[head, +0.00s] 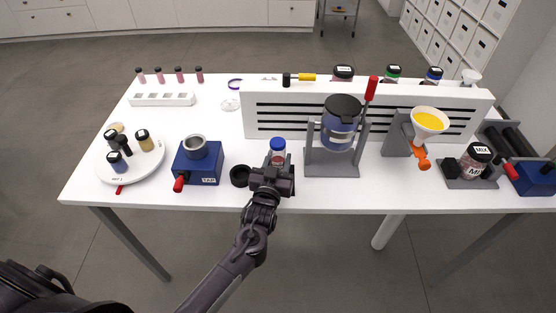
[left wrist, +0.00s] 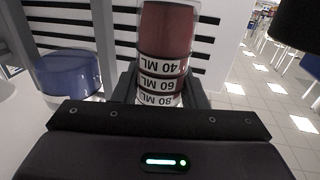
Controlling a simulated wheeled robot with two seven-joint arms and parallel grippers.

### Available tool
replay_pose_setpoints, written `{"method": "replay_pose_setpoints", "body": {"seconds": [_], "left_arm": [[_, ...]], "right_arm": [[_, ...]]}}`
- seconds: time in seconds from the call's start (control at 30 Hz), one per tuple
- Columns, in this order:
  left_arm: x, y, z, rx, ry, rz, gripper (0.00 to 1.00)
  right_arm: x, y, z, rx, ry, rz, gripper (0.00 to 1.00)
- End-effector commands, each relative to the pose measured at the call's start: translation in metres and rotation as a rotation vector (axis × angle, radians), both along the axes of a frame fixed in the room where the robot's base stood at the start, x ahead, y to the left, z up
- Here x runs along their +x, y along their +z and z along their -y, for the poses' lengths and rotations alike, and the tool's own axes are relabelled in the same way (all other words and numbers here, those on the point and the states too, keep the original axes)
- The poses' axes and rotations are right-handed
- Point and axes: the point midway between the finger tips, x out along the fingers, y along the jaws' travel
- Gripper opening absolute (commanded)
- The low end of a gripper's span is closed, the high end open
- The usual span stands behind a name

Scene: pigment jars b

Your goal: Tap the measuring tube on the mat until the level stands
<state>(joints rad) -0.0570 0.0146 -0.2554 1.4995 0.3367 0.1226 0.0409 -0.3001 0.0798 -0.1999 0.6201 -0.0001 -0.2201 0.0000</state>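The measuring tube (head: 278,152) has a blue top and red powder inside, and stands upright near the front of the table in the head view. In the left wrist view the tube (left wrist: 165,40) shows red contents and bands marked 40, 60 and 80 ML, appearing upside down. My left gripper (head: 271,179) has its fingers on both sides of the tube and looks shut on it. A round black pad (head: 240,176), seemingly the mat, lies just left of the gripper. The tube's bottom is hidden in the head view. My right gripper is not in view.
A blue TAP device (head: 198,165) stands left of the pad. A stand with a blue-filled jar (head: 341,125) is close on the right. A white slotted panel (head: 270,118) stands behind. A round white tray (head: 130,174) holds several jars.

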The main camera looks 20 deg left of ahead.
Motion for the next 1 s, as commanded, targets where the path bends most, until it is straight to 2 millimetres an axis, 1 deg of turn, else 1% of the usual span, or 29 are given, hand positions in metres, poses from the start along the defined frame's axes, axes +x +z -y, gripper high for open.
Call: {"method": "replay_pose_setpoints", "body": {"seconds": [0.03,0.07,0.4,0.67,0.87,1.0], "left_arm": [[0.0,0.0,0.0,0.0,0.0,0.001,0.43],[0.0,0.0,0.0,0.0,0.0,0.001,0.45],[0.0,0.0,0.0,0.0,0.0,0.001,0.45],[0.0,-0.014,0.0,0.0,0.0,0.0,0.45],[0.0,-0.013,0.0,0.0,0.0,0.001,0.45],[0.0,-0.013,0.0,0.0,0.0,0.001,0.28]], "right_arm": [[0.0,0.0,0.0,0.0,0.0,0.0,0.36],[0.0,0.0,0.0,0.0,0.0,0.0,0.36],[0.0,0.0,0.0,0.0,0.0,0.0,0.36],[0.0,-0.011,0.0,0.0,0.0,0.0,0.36],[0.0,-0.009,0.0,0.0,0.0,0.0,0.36],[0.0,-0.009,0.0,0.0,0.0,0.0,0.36]]}}
